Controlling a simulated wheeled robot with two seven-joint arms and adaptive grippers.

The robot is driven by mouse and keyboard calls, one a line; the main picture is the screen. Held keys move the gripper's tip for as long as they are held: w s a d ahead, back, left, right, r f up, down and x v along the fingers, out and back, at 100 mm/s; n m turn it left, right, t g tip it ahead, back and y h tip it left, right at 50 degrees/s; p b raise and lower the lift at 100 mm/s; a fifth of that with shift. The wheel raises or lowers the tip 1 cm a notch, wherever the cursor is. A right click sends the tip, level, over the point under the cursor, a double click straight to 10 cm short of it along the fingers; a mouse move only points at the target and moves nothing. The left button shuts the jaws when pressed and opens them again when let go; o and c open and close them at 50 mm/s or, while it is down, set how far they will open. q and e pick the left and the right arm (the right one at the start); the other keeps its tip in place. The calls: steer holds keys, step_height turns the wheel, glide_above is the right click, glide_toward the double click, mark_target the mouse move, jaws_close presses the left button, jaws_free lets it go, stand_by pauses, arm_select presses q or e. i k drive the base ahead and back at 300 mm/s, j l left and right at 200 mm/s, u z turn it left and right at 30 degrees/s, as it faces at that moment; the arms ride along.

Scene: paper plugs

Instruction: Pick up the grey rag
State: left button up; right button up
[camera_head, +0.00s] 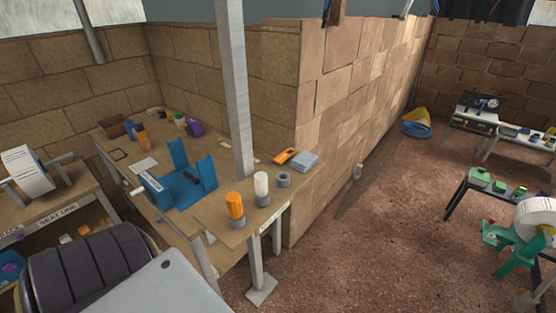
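A folded grey cloth, which looks like the grey rag (304,161), lies flat near the far right corner of the wooden workbench (228,215), close to the block wall. An orange tool or box (285,155) lies just to its left, very near or touching it. A small grey ring-shaped item (284,180) stands in front of it. Neither of my grippers shows in this view.
An orange-topped cylinder (235,206) and a white-topped cylinder (261,189) stand on the bench in front of the rag. A grey post (236,90) rises to their left. A blue stand (185,183) sits farther left. Open floor (370,240) lies right.

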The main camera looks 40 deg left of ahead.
mark_target(305, 160)
steer(key=u, duration=1.05)
steer(key=z, duration=1.75)
steer(key=u, duration=1.5)
